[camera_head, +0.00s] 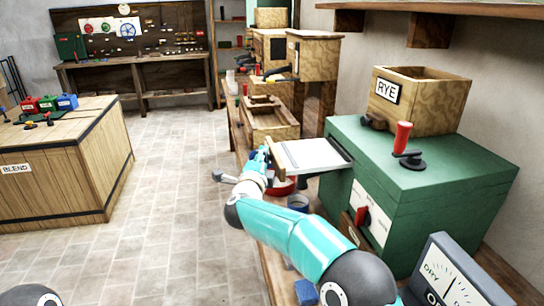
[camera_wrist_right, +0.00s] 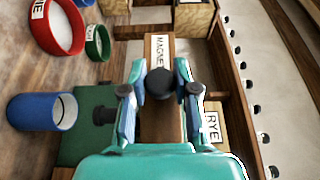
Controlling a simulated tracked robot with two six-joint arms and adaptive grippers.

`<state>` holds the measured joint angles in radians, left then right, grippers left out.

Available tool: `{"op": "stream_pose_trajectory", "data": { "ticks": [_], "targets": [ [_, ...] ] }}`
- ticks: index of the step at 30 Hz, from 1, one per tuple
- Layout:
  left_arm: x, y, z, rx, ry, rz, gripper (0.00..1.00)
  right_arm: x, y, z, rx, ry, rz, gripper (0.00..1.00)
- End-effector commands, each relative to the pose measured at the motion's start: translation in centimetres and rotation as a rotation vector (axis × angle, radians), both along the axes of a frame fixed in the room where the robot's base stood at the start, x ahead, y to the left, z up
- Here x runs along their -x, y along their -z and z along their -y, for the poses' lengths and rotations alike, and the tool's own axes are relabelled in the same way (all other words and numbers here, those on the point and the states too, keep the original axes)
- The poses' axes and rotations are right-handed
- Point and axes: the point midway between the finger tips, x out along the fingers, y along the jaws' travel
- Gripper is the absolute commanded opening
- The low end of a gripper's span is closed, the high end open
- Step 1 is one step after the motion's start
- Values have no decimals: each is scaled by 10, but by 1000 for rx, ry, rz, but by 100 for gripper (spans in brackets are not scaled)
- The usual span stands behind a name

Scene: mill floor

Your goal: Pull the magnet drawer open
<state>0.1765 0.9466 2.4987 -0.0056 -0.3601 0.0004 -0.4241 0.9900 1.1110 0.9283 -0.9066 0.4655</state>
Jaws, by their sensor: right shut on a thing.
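The magnet drawer (camera_head: 312,156) shows as a pale tray with a wooden front, standing out to the left from the green machine (camera_head: 440,178). In the wrist view its wooden front (camera_wrist_right: 160,50) carries a MAGNET label and a round black knob (camera_wrist_right: 160,84). My right gripper (camera_head: 263,158) is at the front of the drawer. In the wrist view its two fingers (camera_wrist_right: 160,100) are on either side of the knob, shut on it. My left gripper is out of view.
A wooden RYE box (camera_head: 415,98) and a red-handled lever (camera_head: 402,138) are on top of the green machine. A red bowl (camera_head: 283,187) and a blue cup (camera_head: 298,202) stand below the drawer. A dial box (camera_head: 450,274) is in front. The tiled floor (camera_head: 175,180) at left is clear.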

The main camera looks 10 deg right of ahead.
Motion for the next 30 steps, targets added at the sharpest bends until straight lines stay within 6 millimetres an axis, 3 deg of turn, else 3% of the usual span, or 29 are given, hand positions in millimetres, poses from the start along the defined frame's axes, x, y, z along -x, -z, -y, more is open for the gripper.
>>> {"op": "stream_pose_trajectory", "data": {
  "ticks": [1, 8, 9, 13, 23, 30],
  "targets": [
    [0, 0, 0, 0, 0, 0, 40, 0, 8, -1, -2, 0, -13, 0],
    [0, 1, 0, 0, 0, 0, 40, 0, 8, 0, -2, 2, -13, 0],
    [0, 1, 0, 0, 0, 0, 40, 0, 8, 1, -2, 2, -13, 36],
    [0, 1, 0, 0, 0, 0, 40, 0, 7, 1, -1, 2, -10, 55],
    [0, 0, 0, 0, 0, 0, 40, 1, 2, 1, -1, 3, -4, 55],
    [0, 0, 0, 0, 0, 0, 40, 17, 1, -4, -1, 2, -3, 55]
  ]
}}
